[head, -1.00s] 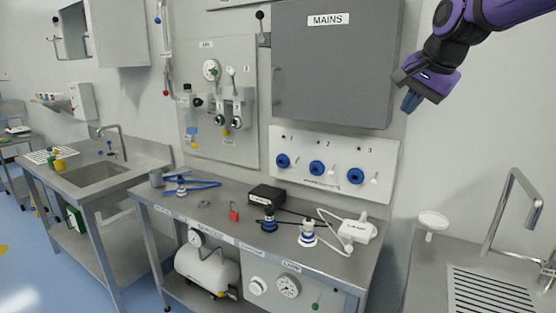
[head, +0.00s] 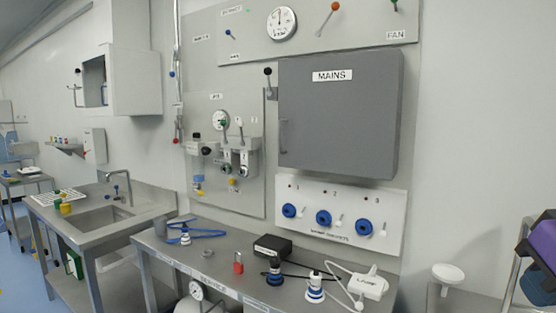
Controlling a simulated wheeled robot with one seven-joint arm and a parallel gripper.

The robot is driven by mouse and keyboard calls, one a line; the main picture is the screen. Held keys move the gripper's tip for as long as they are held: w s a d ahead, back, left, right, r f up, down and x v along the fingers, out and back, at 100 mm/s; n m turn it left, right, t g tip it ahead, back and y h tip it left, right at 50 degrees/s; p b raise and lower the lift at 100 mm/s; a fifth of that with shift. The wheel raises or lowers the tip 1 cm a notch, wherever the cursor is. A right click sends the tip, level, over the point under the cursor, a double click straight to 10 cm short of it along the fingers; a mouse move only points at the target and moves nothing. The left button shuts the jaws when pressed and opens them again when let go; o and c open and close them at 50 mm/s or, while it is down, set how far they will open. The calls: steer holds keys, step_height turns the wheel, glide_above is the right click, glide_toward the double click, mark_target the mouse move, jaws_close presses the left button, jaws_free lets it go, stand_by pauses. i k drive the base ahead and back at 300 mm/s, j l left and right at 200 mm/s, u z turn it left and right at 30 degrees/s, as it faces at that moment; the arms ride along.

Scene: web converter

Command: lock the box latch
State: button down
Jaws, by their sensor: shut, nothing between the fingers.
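The grey box marked MAINS (head: 338,118) is on the wall with its door closed flat. A slim handle (head: 283,137) is at the door's left edge. Just left of the box is an upright lever with a black knob (head: 268,72), above a small bracket. I cannot tell which of these is the latch, or whether it is locked. A red padlock (head: 238,263) stands on the steel bench, apart from the box.
Below the box is a white socket panel (head: 340,213) with blue sockets. The bench (head: 210,264) carries a black box (head: 272,246), a white LAMP unit (head: 368,284), plugs and cables. A gauge panel (head: 302,30) is above. The wall right of the box is clear.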

mark_target(268, 71)
steer(key=i+j, duration=0.1)
steer(key=j, duration=0.35)
steer(key=i+j, duration=0.1)
steer(key=j, duration=0.35)
steer(key=j+z, duration=0.1)
steer(key=j, duration=0.35)
steer(key=i+j+z, duration=0.15)
steer(key=i+j, duration=0.85)
steer(key=i, duration=0.2)
